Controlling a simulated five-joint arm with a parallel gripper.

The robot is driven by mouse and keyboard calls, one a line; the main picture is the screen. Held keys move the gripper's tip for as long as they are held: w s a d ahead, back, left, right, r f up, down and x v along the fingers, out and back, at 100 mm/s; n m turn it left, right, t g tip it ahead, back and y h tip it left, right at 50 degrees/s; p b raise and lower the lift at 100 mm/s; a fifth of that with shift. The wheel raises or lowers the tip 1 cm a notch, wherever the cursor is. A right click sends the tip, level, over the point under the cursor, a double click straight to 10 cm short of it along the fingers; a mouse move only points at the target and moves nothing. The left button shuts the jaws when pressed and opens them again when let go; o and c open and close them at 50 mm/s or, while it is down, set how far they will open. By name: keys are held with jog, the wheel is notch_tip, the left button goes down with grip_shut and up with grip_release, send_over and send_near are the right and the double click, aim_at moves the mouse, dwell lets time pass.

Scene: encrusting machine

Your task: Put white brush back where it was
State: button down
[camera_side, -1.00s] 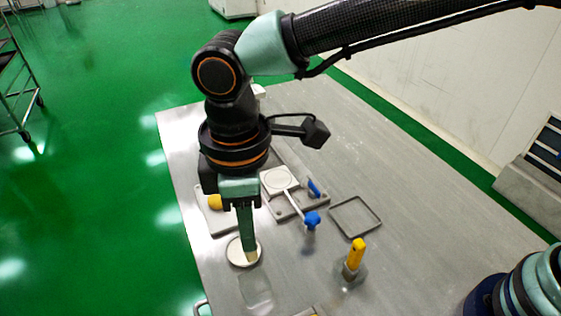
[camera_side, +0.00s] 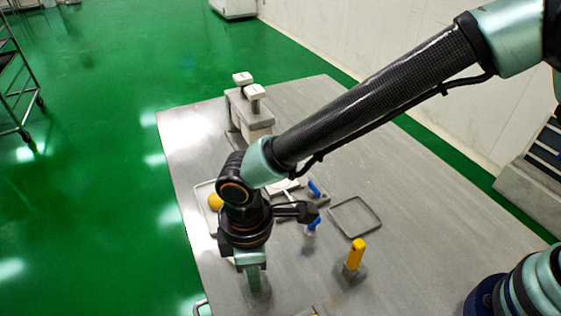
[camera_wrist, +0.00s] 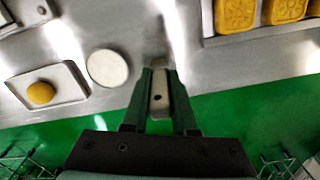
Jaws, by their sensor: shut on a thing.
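My gripper (camera_side: 256,290) points down near the front edge of the table, below my wrist in the side view. In the wrist view, my gripper (camera_wrist: 160,75) is shut on the white brush, whose pale handle (camera_wrist: 160,97) lies between the two fingers. The brush's lower end is hard to make out. In the side view a clear holder (camera_side: 264,298) shows partly around the fingertips; I cannot tell whether the brush is inside it. The white round disc (camera_wrist: 107,68) lies left of the fingers in the wrist view and is hidden behind my arm in the side view.
A yellow-handled brush (camera_side: 355,256) stands in a clear holder to the right. A blue-topped brush (camera_side: 313,224) is near my wrist. An empty rectangular frame (camera_side: 355,234) lies behind them. A yellow ball (camera_wrist: 40,92) sits on a tray. Yellow blocks (camera_wrist: 235,15) are at upper right.

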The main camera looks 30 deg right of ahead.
jog(key=shift+f, duration=0.15)
jog(key=c, duration=0.7)
grip_release()
notch_tip(320, 180, up, 12)
jog(key=shift+r, duration=0.1)
jog(key=w+d+r+m+t+y, duration=0.1)
jog(key=w+d+r+m, duration=0.25)
jog(key=d, duration=0.55)
jog(key=w+d+r+m+t, duration=0.1)
jog(key=w+d+r+m, duration=0.2)
jog(key=d, duration=0.5)
jog(key=s+d+r+m+t, duration=0.1)
jog(key=d+m, duration=0.3)
jog(key=d, duration=0.5)
jog(key=s+d+m+t+h, duration=0.1)
jog(key=s+d+m, duration=0.3)
jog(key=d, duration=0.6)
jog(key=shift+s+d+r+t, duration=0.25)
jog(key=shift+r+t, duration=0.1)
jog(key=shift+t, duration=0.45)
